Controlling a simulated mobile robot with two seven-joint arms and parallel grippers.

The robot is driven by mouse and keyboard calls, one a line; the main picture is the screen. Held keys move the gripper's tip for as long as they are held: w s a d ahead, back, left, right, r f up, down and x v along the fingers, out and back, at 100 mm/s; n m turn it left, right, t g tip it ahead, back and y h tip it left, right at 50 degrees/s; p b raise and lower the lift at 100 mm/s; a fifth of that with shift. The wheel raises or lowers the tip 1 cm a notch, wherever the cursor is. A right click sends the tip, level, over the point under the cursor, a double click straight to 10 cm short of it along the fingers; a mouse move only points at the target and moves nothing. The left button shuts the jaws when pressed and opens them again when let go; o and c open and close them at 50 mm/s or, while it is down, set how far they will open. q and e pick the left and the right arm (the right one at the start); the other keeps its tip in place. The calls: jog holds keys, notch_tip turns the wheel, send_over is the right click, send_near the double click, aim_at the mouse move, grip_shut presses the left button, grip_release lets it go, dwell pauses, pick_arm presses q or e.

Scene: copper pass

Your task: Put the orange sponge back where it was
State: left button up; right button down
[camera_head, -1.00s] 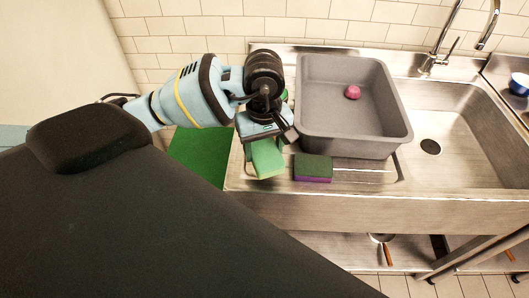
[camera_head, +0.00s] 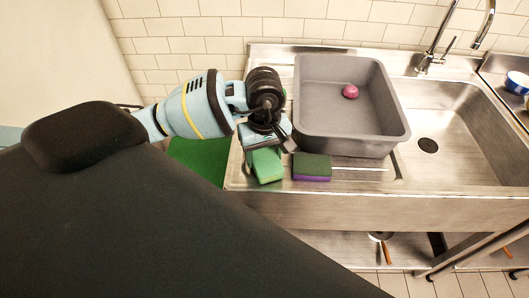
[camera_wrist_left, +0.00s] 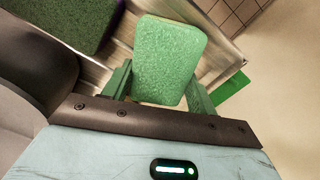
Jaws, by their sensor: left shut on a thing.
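No orange sponge shows in either view. My left gripper (camera_head: 267,143) is shut on a green sponge (camera_head: 267,167), at the left end of the steel drainboard. In the left wrist view the sponge (camera_wrist_left: 169,55) sits between the two green fingers (camera_wrist_left: 160,90). I cannot tell whether it touches the steel. A second sponge (camera_head: 312,168), dark green on top and purple below, lies on the drainboard just to its right, in front of the grey tub (camera_head: 350,144). My right gripper is not in view.
A pink object (camera_head: 350,91) lies in the tub. The sink basin (camera_head: 460,120) with its tap (camera_head: 430,60) is to the right. A green surface (camera_head: 200,160) lies left of the sink's edge. A blue and white bowl (camera_head: 518,84) stands at far right. Bare drainboard (camera_head: 365,171) runs right of the purple sponge.

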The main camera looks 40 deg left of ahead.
aim_at(264, 156)
pick_arm(q)
jog(key=shift+f, duration=0.2)
jog(key=o, duration=0.5)
jog(key=shift+c, duration=0.2)
jog(key=o, duration=0.4)
jog(key=shift+r, duration=6.35)
